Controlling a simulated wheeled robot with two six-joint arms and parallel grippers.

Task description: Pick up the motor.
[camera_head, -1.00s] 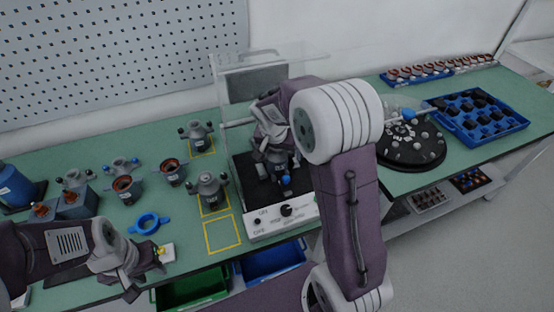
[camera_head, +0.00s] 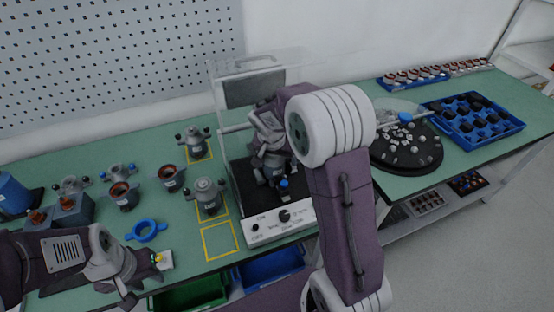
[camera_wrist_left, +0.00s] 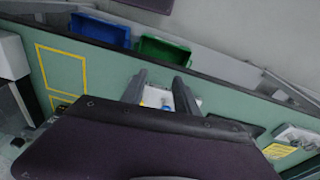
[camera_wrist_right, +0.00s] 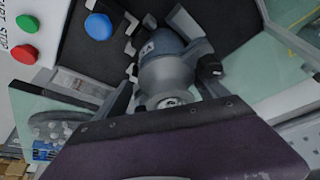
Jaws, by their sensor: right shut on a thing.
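A grey motor (camera_wrist_right: 168,72) stands in the test station, over its black bed. My right gripper (camera_wrist_right: 168,85) is shut on this motor, with a finger on either side of its body. In the head view my right gripper (camera_head: 268,148) reaches into the station from above, and the arm partly hides the motor. I cannot tell whether the motor still touches the bed.
Other grey motors stand on the green table, one (camera_head: 208,193) near an empty yellow square (camera_head: 219,239). A blue ring (camera_head: 146,230) lies at the left. A round black tray (camera_head: 408,150) stands right.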

